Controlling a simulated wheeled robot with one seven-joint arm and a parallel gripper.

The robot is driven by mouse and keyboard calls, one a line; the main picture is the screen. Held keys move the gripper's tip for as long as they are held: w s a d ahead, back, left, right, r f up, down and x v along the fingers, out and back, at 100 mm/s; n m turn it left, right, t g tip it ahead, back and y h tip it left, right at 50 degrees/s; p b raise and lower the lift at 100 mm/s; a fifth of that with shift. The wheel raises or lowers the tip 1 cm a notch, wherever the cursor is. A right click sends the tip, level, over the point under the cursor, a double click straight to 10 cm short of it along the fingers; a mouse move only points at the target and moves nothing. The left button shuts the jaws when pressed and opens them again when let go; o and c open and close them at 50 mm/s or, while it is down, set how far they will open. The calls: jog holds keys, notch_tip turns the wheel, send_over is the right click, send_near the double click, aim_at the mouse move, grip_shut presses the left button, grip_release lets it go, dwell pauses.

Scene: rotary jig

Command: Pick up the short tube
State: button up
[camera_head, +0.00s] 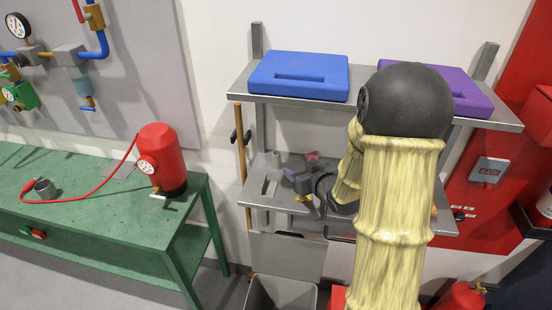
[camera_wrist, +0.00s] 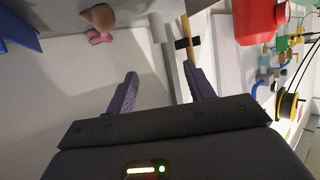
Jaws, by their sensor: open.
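My gripper (camera_head: 299,188) is over the same shelf, to the right of and nearer than this tube. In the wrist view, my gripper (camera_wrist: 160,70) is open, with nothing visible between its fingers. A pink piece (camera_head: 312,156) lies behind my gripper and also shows in the wrist view (camera_wrist: 99,37).
A blue case (camera_head: 298,75) and a purple case (camera_head: 462,92) lie on the upper shelf, above my gripper. A wooden pole (camera_head: 240,150) stands at the shelf's left edge. A green bench (camera_head: 100,215) with a red tank (camera_head: 163,155) is at left. A grey bin (camera_head: 280,292) stands below.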

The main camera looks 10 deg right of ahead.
aim_at(278, 156)
jog(key=p+x, duration=0.3)
jog(key=x, duration=0.8)
jog(key=shift+w+a+f, duration=0.1)
jog(key=shift+w+f, duration=0.1)
jog(key=shift+w, duration=0.05)
jog(key=shift+p+x, duration=1.35)
jog(key=shift+x, duration=1.55)
jog(key=c, duration=1.1)
